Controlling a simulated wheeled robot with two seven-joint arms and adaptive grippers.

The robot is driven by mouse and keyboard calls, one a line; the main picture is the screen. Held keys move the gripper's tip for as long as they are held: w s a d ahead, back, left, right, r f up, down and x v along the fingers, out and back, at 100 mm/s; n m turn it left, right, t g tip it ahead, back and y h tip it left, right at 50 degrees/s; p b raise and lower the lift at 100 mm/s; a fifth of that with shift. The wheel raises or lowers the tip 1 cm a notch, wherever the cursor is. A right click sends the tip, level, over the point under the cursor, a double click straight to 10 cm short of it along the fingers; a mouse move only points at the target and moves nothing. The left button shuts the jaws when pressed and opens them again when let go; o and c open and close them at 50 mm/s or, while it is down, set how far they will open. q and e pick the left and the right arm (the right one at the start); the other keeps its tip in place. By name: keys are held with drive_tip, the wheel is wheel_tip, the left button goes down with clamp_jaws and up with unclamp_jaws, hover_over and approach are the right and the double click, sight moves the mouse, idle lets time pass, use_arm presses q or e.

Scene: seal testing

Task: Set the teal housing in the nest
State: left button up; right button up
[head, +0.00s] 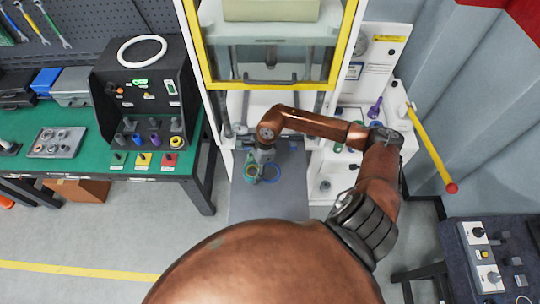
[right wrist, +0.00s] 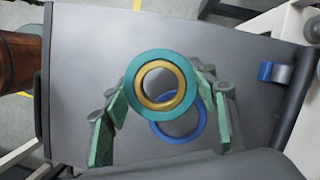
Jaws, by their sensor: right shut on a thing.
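The teal housing is a ring with a gold inner rim; it shows in the right wrist view (right wrist: 160,56) and in the head view (head: 250,180). My right gripper (head: 257,170) is shut on it, with green-padded fingers on its two sides in the right wrist view. A blue ring (right wrist: 190,132) lies on the grey plate (right wrist: 90,60), partly hidden behind the housing. In the head view the blue ring (head: 274,176) is just right of the housing. I cannot tell whether this ring marks the nest. The housing appears above the plate. My left gripper is out of view.
A press with a yellow-framed guard (head: 268,86) stands behind the plate. A green bench (head: 90,145) with a dark test box (head: 140,90) is at left. A yellow bar with a red end (head: 432,150) is at right.

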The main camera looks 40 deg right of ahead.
drive_tip(key=d+m+p, duration=0.1)
drive_tip(key=d+m, duration=0.1)
drive_tip(key=d+r+m+t+h+p, duration=0.1)
drive_tip(key=d+m+p, duration=0.1)
drive_tip(key=m, duration=0.1)
drive_tip(key=s+d+m+p, duration=0.1)
drive_tip(key=d+m, duration=0.1)
drive_tip(key=m, duration=0.1)
drive_tip(key=shift+d+r+t, duration=0.2)
drive_tip(key=shift+r+t, duration=0.05)
drive_tip(key=shift+t, duration=0.15)
drive_tip(key=shift+s+d+f+m+h+p, duration=0.15)
drive_tip(key=shift+d+m+h+p, duration=0.25)
drive_tip(key=shift+m, duration=0.3)
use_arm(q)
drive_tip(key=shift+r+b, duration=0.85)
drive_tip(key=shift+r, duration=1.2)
use_arm(e)
drive_tip(key=shift+f, duration=1.7)
use_arm(q)
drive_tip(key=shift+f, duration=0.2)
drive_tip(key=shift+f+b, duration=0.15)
drive_tip(key=shift+b, duration=0.2)
use_arm(e)
drive_tip(key=shift+f, duration=0.15)
drive_tip(key=shift+f+b, duration=0.6)
drive_tip(key=shift+f, duration=0.05)
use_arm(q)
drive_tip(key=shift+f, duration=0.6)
